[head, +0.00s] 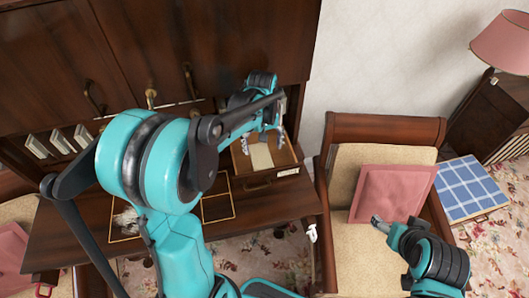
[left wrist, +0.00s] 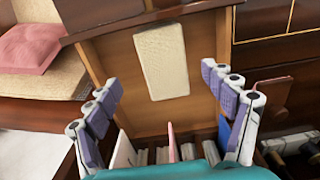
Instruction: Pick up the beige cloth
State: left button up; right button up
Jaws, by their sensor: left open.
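The beige cloth (head: 261,156) is a flat, pale rectangle in a shallow wooden compartment on the dark desk. In the left wrist view the cloth (left wrist: 161,60) lies against the brown compartment floor, towards its far end, ahead of the fingers. My left gripper (head: 263,142) is over the compartment. Its fingers (left wrist: 165,108) are spread wide and empty, with the cloth beyond and between them and not touched. My right gripper (head: 380,222) is at the lower right of the head view, by the armchair, and its jaws are too small to read.
The desk (head: 75,228) has a tall dark cabinet (head: 215,35) behind it. An armchair with a pink cushion (head: 392,192) stands right of the desk. Several upright books or folders (left wrist: 165,155) show low between the fingers. A blue checked piece (head: 468,187) lies farther right.

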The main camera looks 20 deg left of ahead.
aim_at(261, 157)
pick_arm(q)
jog(key=f, duration=0.6)
jog(key=shift+a+b, duration=0.25)
jog(key=shift+b, duration=0.15)
jog(key=shift+r, duration=0.1)
jog(key=c, duration=1.2)
